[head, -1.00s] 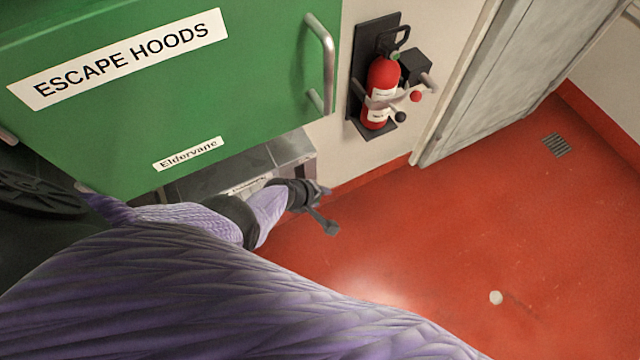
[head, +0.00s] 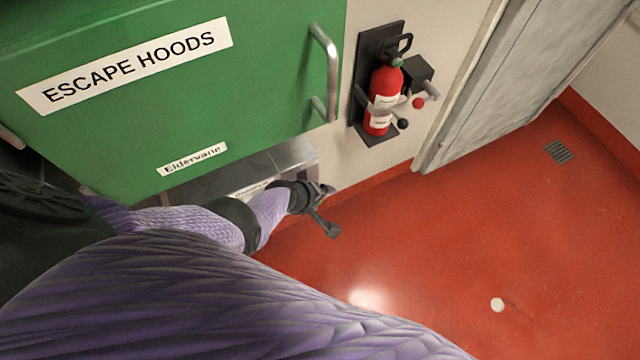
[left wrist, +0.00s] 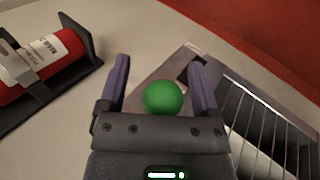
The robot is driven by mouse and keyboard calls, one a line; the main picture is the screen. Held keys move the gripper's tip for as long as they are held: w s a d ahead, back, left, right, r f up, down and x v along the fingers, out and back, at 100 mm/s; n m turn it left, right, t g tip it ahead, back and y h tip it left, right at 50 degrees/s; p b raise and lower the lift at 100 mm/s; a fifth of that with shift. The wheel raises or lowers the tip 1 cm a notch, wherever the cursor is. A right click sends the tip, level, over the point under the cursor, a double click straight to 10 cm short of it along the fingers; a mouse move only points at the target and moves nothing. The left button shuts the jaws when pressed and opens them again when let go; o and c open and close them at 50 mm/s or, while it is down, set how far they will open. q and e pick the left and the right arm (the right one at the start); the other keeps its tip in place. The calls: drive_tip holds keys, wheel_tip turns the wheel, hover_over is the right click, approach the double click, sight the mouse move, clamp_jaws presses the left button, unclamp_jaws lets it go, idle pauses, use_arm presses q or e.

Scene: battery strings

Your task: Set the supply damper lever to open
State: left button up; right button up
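A green ball-shaped knob (left wrist: 163,98) shows in the left wrist view between the fingers of my left gripper (left wrist: 160,70). The fingers are apart, with a gap on each side of the knob. What the knob is fixed to is hidden, so I cannot tell the lever's position. In the head view my left gripper (head: 322,205) is beside the right end of a grey metal housing (head: 292,152) under the green cabinet. My arm and the cabinet cover much of this housing and its label. The housing's slatted grille (left wrist: 265,120) shows in the left wrist view. My right gripper is not in view.
The green "ESCAPE HOODS" cabinet (head: 270,90) hangs above my left arm. A red fire extinguisher (head: 381,100) is on the wall, with red and black ball knobs beside it. A grey door (head: 500,90) stands to the right. The red floor (head: 540,230) is mostly clear.

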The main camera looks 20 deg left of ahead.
use_arm(q)
drive_tip(key=p+v, duration=0.9)
drive_tip(key=v, duration=0.1)
drive_tip(key=shift+s+f, duration=0.1)
drive_tip(key=shift+f, duration=0.05)
